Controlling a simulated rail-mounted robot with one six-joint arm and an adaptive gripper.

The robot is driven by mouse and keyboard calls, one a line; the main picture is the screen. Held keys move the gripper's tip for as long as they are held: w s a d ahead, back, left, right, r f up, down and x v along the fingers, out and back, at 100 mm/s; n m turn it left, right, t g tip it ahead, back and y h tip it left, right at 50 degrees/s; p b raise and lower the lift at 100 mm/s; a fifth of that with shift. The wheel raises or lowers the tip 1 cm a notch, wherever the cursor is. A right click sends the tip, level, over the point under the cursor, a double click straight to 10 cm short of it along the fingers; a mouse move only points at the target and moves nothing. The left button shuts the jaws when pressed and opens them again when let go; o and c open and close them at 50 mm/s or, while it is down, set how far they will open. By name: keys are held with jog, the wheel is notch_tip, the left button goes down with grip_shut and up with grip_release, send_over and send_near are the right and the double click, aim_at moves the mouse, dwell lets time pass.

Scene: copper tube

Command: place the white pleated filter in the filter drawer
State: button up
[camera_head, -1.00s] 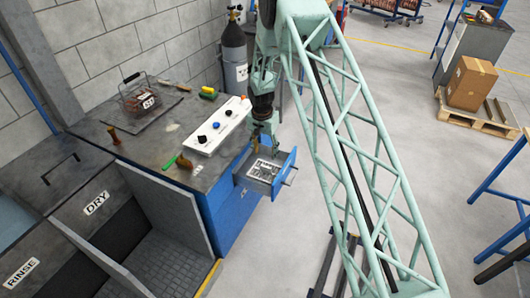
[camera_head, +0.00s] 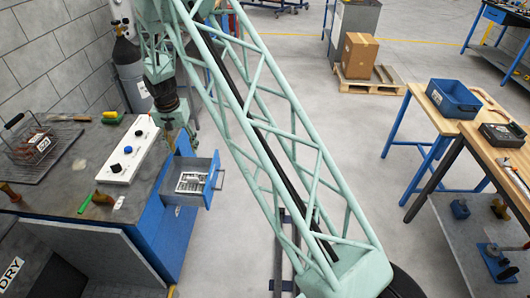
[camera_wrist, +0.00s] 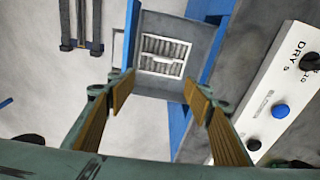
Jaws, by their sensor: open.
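The white pleated filter (camera_head: 191,182) lies flat inside the open filter drawer (camera_head: 211,186), which sticks out from the side of the blue cabinet. In the wrist view the filter (camera_wrist: 161,55) shows a white frame with grey pleats, within the grey drawer (camera_wrist: 203,40). My gripper (camera_head: 181,146) is above the drawer, apart from the filter. In the wrist view my gripper (camera_wrist: 159,86) is open, its two tan-padded fingers spread wide with nothing between them.
A white control panel (camera_head: 128,150) with knobs lies on the bench top beside the drawer. A wire basket (camera_head: 28,143) stands at the bench's far left. A wooden-topped table (camera_head: 440,118) with a blue bin (camera_head: 453,98) is at right. Open floor lies between.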

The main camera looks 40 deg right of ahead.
jog(key=s+r+n, duration=0.1)
jog(key=s+r, duration=0.4)
jog(key=r, duration=0.6)
jog(key=s+r+n, duration=0.1)
jog(key=s+r, duration=0.5)
jog(key=r, duration=0.6)
jog(key=s+r+n+t, duration=0.1)
jog(key=s+r, duration=1.3)
jog(key=s+r+n+t, duration=0.1)
jog(key=s+r, duration=0.3)
jog(key=s, duration=0.4)
jog(key=s+r+n, duration=0.1)
jog(key=s+r, duration=0.3)
jog(key=s, duration=0.4)
jog(key=s+a+n, duration=0.1)
jog(key=s+n, duration=0.1)
jog(key=s, duration=1.9)
jog(key=shift+s+a+f+t+y, duration=0.2)
jog(key=shift+f+t+y, duration=0.1)
jog(key=shift+f+y, duration=0.1)
jog(key=shift+w+r, duration=0.1)
jog(key=shift+r, duration=0.05)
jog(key=shift+c, duration=0.4)
